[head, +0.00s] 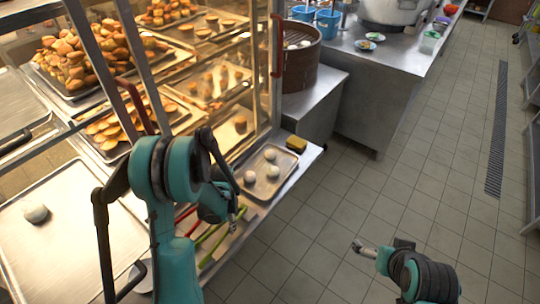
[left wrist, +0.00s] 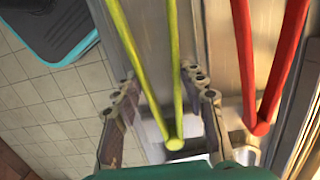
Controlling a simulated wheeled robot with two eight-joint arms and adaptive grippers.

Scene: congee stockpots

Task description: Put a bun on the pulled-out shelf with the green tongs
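The green tongs (head: 212,242) lie on the metal counter below my left gripper (head: 236,215). In the left wrist view the green tongs (left wrist: 152,70) run between the two fingers of my left gripper (left wrist: 163,105), which is open with a finger on each side and gaps beside the joined end. Three pale buns (head: 273,172) sit on a small metal tray (head: 262,194) just beyond. The pulled-out shelf (head: 85,240) at the left carries one pale bun (head: 36,213). My right gripper (head: 364,248) is over the floor, too small to tell its state.
Red tongs (left wrist: 262,110) lie beside the green ones. A yellow sponge (head: 296,144) is at the counter's far end. The glass cabinet (head: 262,60) with trays of pastries stands behind. A round steamer (head: 300,68) stands beyond. The tiled floor (head: 420,170) at right is clear.

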